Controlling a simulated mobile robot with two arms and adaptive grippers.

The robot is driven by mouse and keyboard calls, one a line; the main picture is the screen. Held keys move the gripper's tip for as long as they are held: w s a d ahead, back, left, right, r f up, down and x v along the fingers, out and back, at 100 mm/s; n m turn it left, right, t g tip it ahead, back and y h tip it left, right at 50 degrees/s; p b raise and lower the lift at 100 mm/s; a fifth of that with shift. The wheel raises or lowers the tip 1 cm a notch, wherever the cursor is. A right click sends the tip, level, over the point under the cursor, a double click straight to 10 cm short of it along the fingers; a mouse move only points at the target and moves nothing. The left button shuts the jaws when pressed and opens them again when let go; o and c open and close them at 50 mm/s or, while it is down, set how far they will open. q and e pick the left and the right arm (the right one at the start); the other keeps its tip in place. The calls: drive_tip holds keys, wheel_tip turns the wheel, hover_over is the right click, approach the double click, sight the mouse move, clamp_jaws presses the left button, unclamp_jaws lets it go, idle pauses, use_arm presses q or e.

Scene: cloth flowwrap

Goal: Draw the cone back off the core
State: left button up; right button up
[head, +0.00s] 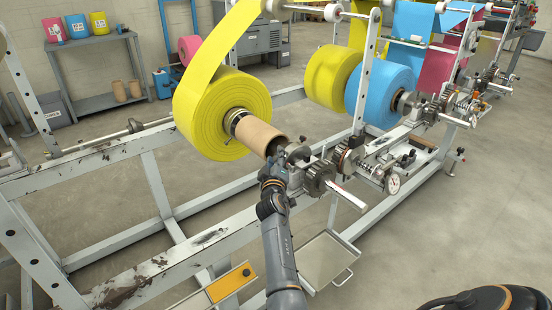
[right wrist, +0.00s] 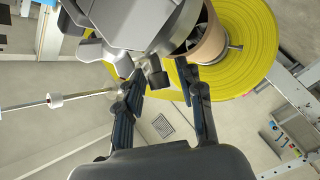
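A large yellow roll (head: 222,112) is on the machine's shaft, with its brown cardboard core (head: 260,136) sticking out at the near end. A dark grey metal part (head: 299,153), which looks like the cone with its hub, sits at the core's near end. In the right wrist view the grey part (right wrist: 128,22) reaches the mouth of the core (right wrist: 209,40), and the yellow roll (right wrist: 240,68) is behind. My right gripper (head: 274,160) is just below the core end. Its fingers (right wrist: 160,82) are apart, with a small grey knob (right wrist: 157,79) showing between the tips.
A toothed wheel (head: 319,178) and square shaft end (head: 350,198) are right of my gripper. The white frame rail (head: 190,240) runs below; a metal tray (head: 325,259) hangs near my arm. Yellow (head: 331,77) and blue (head: 380,96) rolls stand farther right.

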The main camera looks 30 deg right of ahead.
clamp_jaws()
drive_tip(key=shift+w+f+b, duration=0.15)
drive_tip(key=shift+w+b, duration=0.1)
drive_tip(key=shift+b, duration=0.4)
drive_tip(key=shift+o, duration=1.2)
unclamp_jaws()
wheel_tip(320, 180, up, 10)
drive_tip(key=shift+r, duration=0.1)
